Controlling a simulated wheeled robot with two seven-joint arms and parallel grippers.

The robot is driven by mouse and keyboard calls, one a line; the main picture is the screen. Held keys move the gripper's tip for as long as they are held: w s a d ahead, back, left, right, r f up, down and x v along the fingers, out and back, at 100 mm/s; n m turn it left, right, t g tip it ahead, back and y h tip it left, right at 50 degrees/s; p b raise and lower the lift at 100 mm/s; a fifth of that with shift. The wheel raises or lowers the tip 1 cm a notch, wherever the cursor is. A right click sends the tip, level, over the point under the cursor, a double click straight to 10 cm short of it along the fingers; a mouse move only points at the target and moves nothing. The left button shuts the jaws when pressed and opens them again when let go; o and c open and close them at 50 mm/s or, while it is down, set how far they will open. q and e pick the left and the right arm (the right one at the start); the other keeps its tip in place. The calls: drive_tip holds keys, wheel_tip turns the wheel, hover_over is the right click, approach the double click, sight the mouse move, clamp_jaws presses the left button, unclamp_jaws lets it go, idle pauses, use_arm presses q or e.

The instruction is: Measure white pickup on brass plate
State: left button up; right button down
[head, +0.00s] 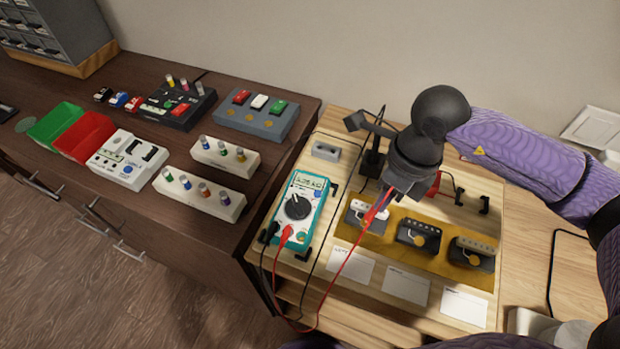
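The white pickup (360,214) sits at the left end of the brass plate (382,244). Two dark pickups, a middle one (418,234) and a right one (472,253), sit beside it on the plate. My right gripper (382,197) points down just above the white pickup, shut on a red probe (372,213). The probe's lower end is at the white pickup; I cannot tell whether its tip touches a contact. A red lead runs from it to the teal multimeter (298,208), whose display is lit but too small to read surely. My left gripper is out of view.
A black stand (373,160) rises behind the plate, near my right gripper. White cards (406,286) lie in front of the plate. Leads loop over the table's front edge. The dark bench at left holds a green bin (55,124), red bin (84,135) and several devices.

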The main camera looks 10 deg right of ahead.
idle(0.3)
wheel_tip(320, 180, up, 6)
drive_tip(key=p, duration=0.4)
drive_tip(key=shift+r+p, duration=0.1)
drive_tip(key=shift+p, duration=0.25)
